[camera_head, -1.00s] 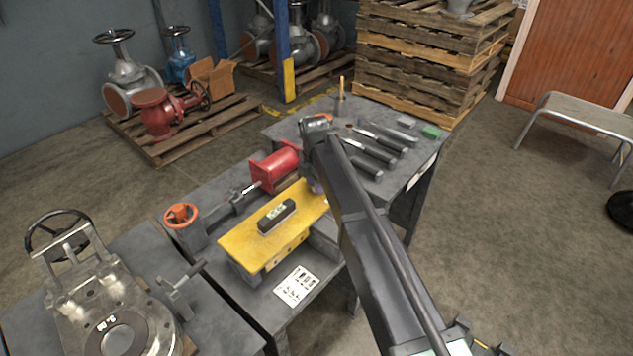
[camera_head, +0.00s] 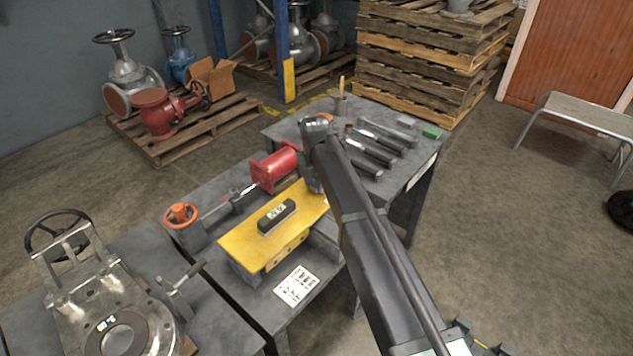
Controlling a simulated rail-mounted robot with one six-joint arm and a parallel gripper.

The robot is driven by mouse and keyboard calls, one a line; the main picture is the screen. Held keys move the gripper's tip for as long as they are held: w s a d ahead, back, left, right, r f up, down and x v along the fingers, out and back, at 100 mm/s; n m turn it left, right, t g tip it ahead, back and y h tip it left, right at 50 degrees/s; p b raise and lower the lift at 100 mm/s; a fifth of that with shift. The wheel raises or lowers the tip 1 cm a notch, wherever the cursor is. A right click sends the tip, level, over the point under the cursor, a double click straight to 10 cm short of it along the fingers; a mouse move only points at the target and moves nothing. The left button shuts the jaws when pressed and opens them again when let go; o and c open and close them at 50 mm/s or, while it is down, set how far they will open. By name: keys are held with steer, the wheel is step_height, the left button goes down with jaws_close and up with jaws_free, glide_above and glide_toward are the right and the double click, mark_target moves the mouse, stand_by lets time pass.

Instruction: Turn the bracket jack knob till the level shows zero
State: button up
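The level (camera_head: 277,216) is a small black block with a pale greenish window. It lies on top of the yellow bracket plate (camera_head: 245,243) on the workbench; its reading is too small to make out. An orange handwheel knob (camera_head: 181,215) stands at the plate's left, on a grey block. A red flanged cylinder (camera_head: 275,168) sits behind the plate, with a rod toward the orange knob. My arm reaches from the lower right to the plate's far right end. My gripper there is hidden behind my own arm, so its fingers and any contact do not show.
A white printed card (camera_head: 297,285) lies in front of the plate. Several dark-handled tools (camera_head: 372,150), a green block (camera_head: 431,131) and a cup (camera_head: 341,104) are on the right bench. A metal valve body with a black handwheel (camera_head: 58,232) stands at lower left.

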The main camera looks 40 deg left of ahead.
steer(key=o, duration=0.4)
steer(key=shift+o, duration=0.2)
step_height(320, 180, up, 11)
steer(key=p, duration=1)
steer(key=shift+p, duration=0.4)
steer(key=shift+s+f, duration=0.1)
